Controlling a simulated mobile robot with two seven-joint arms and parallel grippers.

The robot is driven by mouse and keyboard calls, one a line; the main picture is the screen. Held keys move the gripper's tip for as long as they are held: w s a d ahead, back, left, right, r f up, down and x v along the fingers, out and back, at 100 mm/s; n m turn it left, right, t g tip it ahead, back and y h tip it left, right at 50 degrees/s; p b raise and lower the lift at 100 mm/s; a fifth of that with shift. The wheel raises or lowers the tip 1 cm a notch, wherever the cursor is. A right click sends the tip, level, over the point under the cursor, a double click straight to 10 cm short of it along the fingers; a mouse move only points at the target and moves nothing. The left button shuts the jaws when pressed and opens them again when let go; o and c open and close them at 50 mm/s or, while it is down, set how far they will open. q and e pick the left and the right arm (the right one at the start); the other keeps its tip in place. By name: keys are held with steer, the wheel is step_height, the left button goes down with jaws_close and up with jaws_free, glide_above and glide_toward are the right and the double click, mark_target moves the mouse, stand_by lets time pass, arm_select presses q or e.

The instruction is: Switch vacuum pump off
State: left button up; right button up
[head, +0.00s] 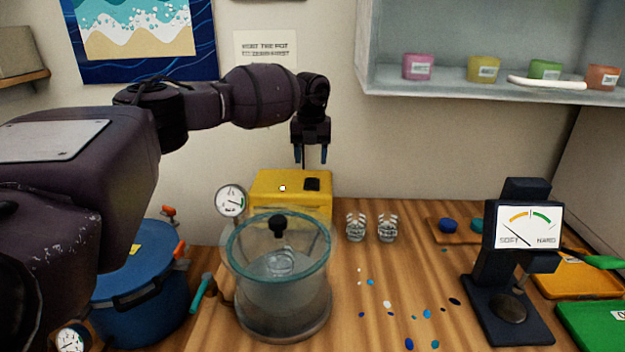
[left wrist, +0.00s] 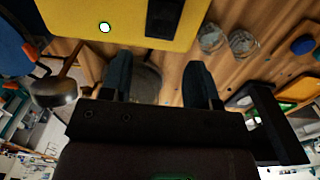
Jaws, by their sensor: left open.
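The yellow vacuum pump box (head: 262,183) stands at the back of the wooden bench, against the wall. Its top carries a black switch (head: 312,184) and a small lit lamp (head: 282,188). In the left wrist view the yellow box (left wrist: 70,20), the switch (left wrist: 163,18) and the bright lamp (left wrist: 105,27) show at the top edge. My left gripper (head: 310,157) points down above the switch, apart from it, with fingers spread and nothing between them. Its fingers also show in the left wrist view (left wrist: 157,70). My right gripper is in neither view.
A glass vacuum chamber (head: 270,312) stands in front of the pump, with a dial gauge (head: 230,201) beside it. A blue pot (head: 140,283) is at left, a black gauge stand (head: 508,305) at right. A shelf (head: 460,88) with cups overhangs the right. Mid-bench holds small loose pieces.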

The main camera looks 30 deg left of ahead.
mark_target(312, 185)
arm_select(q)
step_height(312, 185, down, 7)
steer(key=shift+w+r, duration=0.1)
stand_by(0.4)
